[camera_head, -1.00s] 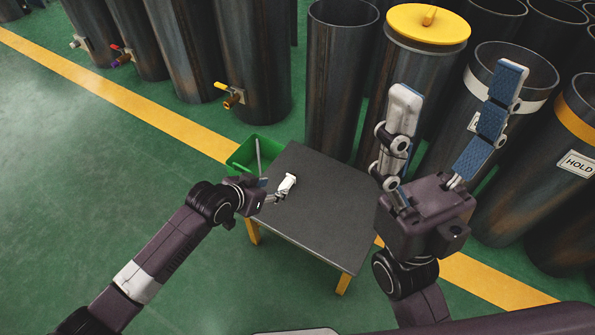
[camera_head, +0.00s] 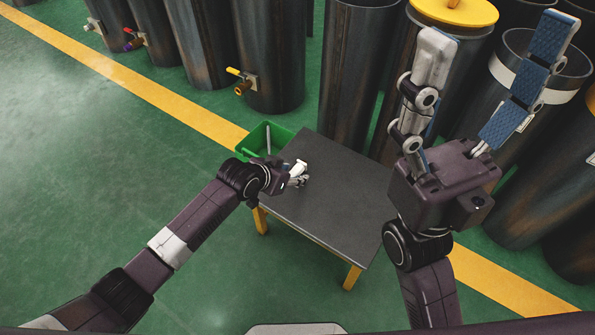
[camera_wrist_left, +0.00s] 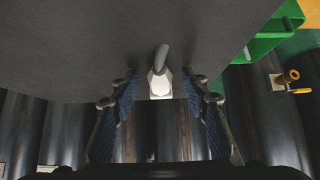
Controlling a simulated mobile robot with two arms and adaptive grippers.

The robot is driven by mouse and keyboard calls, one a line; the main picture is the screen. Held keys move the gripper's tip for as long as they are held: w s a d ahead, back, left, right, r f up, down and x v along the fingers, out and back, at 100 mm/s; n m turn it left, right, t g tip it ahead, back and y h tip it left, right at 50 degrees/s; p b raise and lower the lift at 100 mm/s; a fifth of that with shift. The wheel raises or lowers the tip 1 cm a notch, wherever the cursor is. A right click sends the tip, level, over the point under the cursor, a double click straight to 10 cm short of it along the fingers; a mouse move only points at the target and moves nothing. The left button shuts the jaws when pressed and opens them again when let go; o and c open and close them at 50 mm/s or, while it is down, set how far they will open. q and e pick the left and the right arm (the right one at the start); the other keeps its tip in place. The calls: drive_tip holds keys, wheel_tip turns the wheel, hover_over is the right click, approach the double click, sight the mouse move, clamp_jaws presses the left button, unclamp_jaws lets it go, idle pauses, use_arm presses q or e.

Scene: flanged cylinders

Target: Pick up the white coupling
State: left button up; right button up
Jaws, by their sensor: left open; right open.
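The white coupling (camera_head: 300,166) lies on the dark top of a small table (camera_head: 335,215), near its far left part. The left wrist view shows it as a white block (camera_wrist_left: 160,84) with a grey round part at one end. My left gripper (camera_head: 297,180) is at the coupling, low over the table. Its two blue-padded fingers stand open on either side of the coupling in the left wrist view, with a gap on each side. In the head view the fingers partly hide it. My right gripper (camera_head: 495,42) is open and empty, raised to the right with its fingers pointing up.
A green bin (camera_head: 252,140) with a grey rod adjoins the table's far left corner. Several large dark cylinders (camera_head: 350,75) stand behind and to the right, one under a yellow lid (camera_head: 455,12). A valve (camera_head: 243,82) sticks out from one. Green floor is free at left.

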use_arm(q)
drive_tip(key=shift+c, duration=0.4)
clamp_jaws()
drive_tip(key=shift+r, duration=0.1)
